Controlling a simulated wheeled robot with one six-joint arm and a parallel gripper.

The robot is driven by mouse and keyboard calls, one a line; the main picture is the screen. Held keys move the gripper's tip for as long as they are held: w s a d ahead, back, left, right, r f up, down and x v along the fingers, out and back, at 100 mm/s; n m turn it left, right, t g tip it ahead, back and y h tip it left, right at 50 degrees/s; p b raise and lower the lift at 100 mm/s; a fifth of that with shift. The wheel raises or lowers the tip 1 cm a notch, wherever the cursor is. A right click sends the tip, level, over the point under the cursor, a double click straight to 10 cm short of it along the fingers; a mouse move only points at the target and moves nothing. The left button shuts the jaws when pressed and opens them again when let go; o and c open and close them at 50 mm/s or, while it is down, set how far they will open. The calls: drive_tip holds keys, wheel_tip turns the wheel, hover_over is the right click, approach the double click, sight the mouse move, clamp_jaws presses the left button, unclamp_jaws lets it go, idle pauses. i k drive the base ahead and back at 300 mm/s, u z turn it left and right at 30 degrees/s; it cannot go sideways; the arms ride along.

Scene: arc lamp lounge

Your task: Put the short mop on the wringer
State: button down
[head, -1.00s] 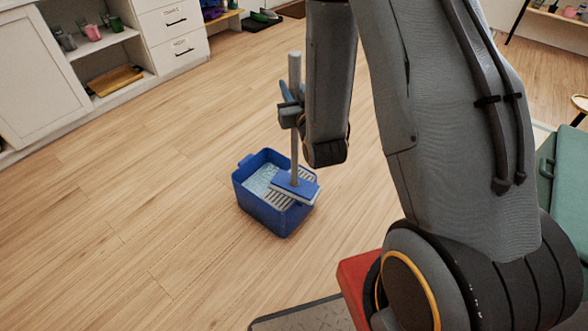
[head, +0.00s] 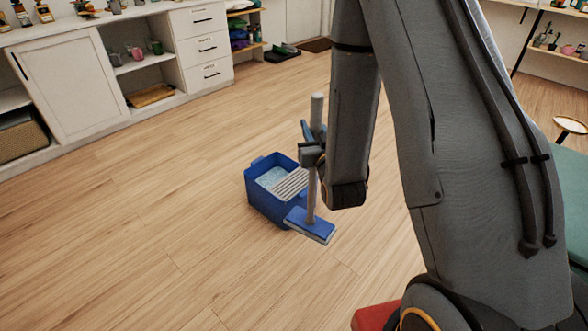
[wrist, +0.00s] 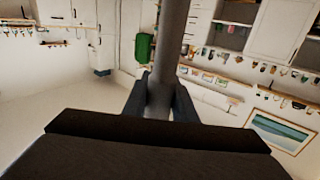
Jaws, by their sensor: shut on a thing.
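The short mop has a grey handle (head: 317,105) and a flat blue head (head: 310,225) with a pale underside. My gripper (head: 312,150) is shut on the handle and holds the mop close to upright. The wrist view also shows the handle (wrist: 168,50) between my gripper's fingers (wrist: 160,98). The mop head is at the near right side of the blue bucket (head: 262,195), overlapping its near corner in the picture. I cannot tell whether they touch. The wringer (head: 291,183) is the pale slatted grate over the bucket's right part. Bluish water (head: 270,177) shows on the left.
A white cabinet (head: 70,85) with drawers and open shelves lines the far left wall. The wooden floor (head: 150,220) around the bucket is clear. A red thing (head: 375,318) shows at the bottom edge, and a green surface (head: 572,210) at the right edge.

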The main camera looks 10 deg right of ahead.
sight(293, 183)
drive_tip(key=u, duration=0.55)
drive_tip(key=k, duration=0.6)
drive_tip(key=z, duration=1.15)
drive_tip(key=i, duration=1.75)
drive_tip(key=u, duration=0.65)
